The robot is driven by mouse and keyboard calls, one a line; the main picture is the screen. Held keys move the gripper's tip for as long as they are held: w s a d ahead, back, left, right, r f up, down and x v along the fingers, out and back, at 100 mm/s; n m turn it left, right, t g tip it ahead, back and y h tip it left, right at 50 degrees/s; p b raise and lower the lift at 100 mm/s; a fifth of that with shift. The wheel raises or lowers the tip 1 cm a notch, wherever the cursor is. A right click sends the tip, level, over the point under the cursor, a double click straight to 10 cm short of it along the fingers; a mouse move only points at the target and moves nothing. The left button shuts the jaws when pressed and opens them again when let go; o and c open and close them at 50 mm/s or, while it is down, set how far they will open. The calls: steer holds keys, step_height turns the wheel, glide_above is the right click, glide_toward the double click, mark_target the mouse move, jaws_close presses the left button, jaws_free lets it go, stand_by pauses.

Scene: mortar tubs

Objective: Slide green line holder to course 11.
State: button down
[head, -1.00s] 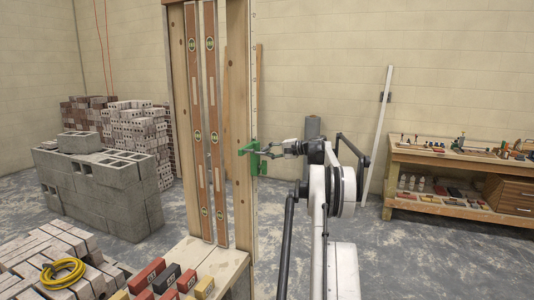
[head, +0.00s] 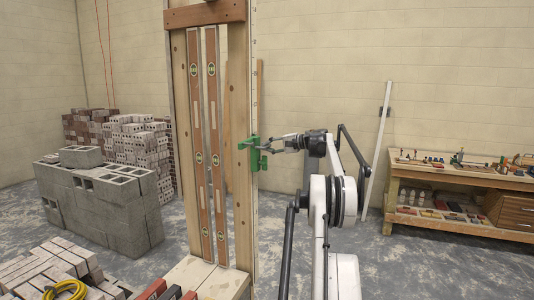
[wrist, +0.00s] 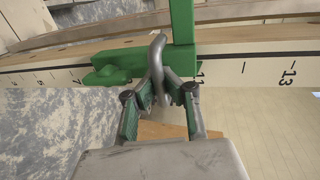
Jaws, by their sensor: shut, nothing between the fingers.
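The green line holder (head: 250,154) sits on the right edge of the tall wooden post (head: 238,110) in the head view. In the wrist view the holder (wrist: 182,30) lies across the marked white strip (wrist: 245,72). A figure at its right end, apparently 11, is partly covered; 13 shows clear to the right, 7 and 5 to the left. My gripper (head: 270,150) reaches the holder from the right. In the wrist view its fingers (wrist: 162,88) are shut with nothing between them, right at the holder's lower edge. I cannot tell whether they touch it.
Two spirit levels (head: 205,150) hang on the post's board. Bricks and a yellow coil (head: 66,290) lie at the lower left, with grey blocks (head: 100,200) behind. A workbench (head: 460,180) stands at the right.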

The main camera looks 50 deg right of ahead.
steer(key=shift+r, duration=0.2)
steer(key=c, duration=2)
jaws_free()
steer(key=shift+s+d, duration=0.15)
steer(key=shift+s, duration=0.05)
steer(key=shift+c, duration=0.2)
steer(key=shift+o, duration=1.3)
steer(key=shift+w, duration=0.1)
steer(key=v, duration=1.2)
steer(key=shift+r, duration=0.1)
steer(key=shift+a, duration=0.3)
